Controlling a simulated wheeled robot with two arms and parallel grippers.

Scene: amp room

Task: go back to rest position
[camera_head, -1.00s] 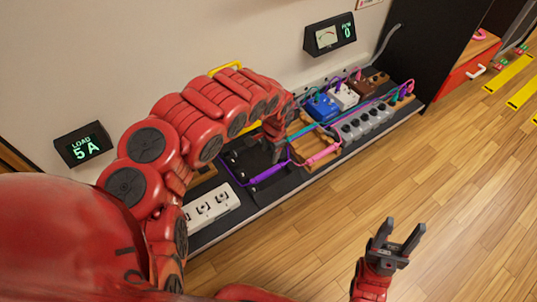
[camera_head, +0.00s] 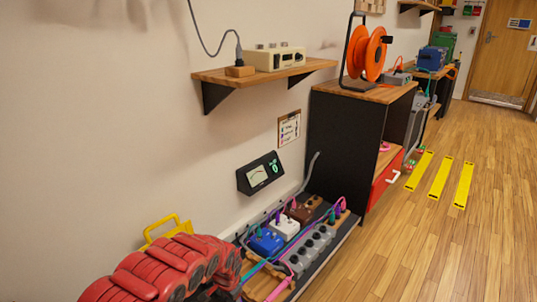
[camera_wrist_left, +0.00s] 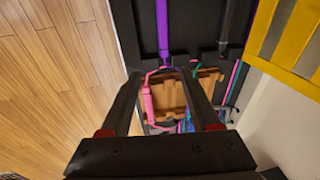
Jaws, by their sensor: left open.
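My red left arm (camera_head: 165,270) shows at the lower left of the head view, over the near end of the pedalboard (camera_head: 340,232). Its gripper is mostly cut off at the bottom of that view. In the left wrist view my left gripper (camera_wrist_left: 165,88) is open, with its two dark fingers apart. Between and beyond the fingers are a wooden block (camera_wrist_left: 168,98) and a pink plug (camera_wrist_left: 147,103). They lie beyond the fingertips, and no object is clearly held. My right gripper is out of view.
The pedalboard holds a blue pedal (camera_head: 266,242), a white pedal (camera_head: 285,227) and coloured cables. A yellow handle-like object (camera_head: 163,228) is by the wall. A wooden shelf (camera_head: 262,72) juts from the wall. A black cabinet (camera_head: 343,145) stands beyond; open floor (camera_head: 430,250) lies right.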

